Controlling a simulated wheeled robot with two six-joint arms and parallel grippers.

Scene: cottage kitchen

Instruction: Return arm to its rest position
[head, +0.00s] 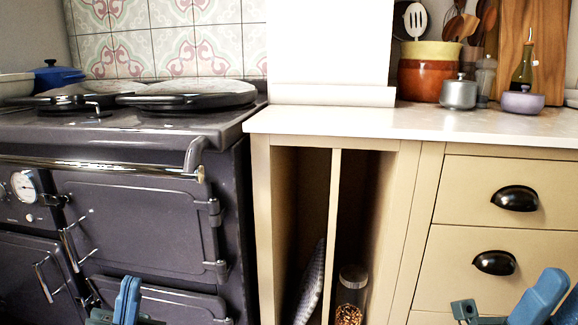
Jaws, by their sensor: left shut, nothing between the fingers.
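My left gripper (130,283) shows at the bottom left, in front of the lower part of the dark range cooker (140,215). Its blue fingers point up and are closed together, with nothing held between them. Blue and teal parts of my right arm show at the bottom right, in front of the cream drawers (475,225). The frame's lower edge cuts them off, and I cannot tell the state of the right gripper.
The cooker's front rail (100,165) and door handles stick out. A pale worktop (420,122) carries a utensil pot (425,75), a small grey pot (458,93) and a lilac pot (522,102). An open cubby below holds a jar (350,295) and a cloth (311,285).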

